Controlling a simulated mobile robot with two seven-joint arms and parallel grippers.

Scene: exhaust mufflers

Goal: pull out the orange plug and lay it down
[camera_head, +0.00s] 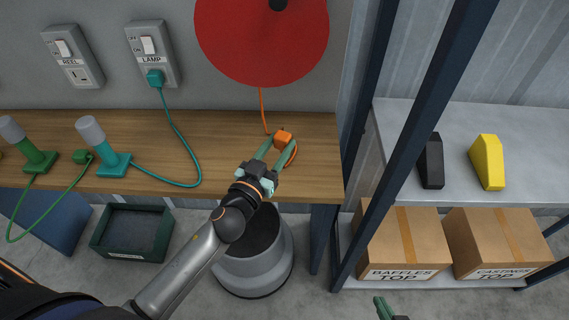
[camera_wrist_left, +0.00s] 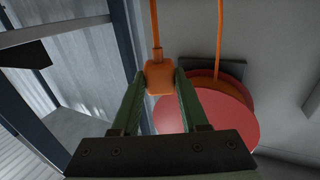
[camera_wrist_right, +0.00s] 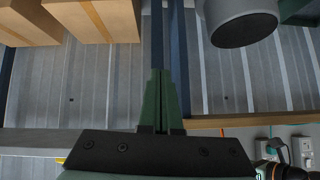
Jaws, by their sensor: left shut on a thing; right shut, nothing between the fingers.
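The orange plug (camera_head: 283,137) is held between the fingertips of my left gripper (camera_head: 276,147), over the right end of the wooden bench (camera_head: 315,165). In the left wrist view the plug (camera_wrist_left: 159,78) sits between both green fingers, its orange cord running away from its far end. I cannot tell whether it touches the bench. The socket under the REEL switch (camera_head: 73,57) is empty. My right gripper (camera_head: 383,308) is at the bottom edge of the head view, away from the bench; in the right wrist view its fingers (camera_wrist_right: 160,85) are together and empty.
A large red disc (camera_head: 262,40) hangs on the wall above the bench. A teal plug (camera_head: 155,78) is in the LAMP outlet. Teal and green lamps (camera_head: 110,160) stand at left. A grey bin (camera_head: 255,265) stands below; a dark post (camera_head: 420,130) and shelf (camera_head: 460,140) are at right.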

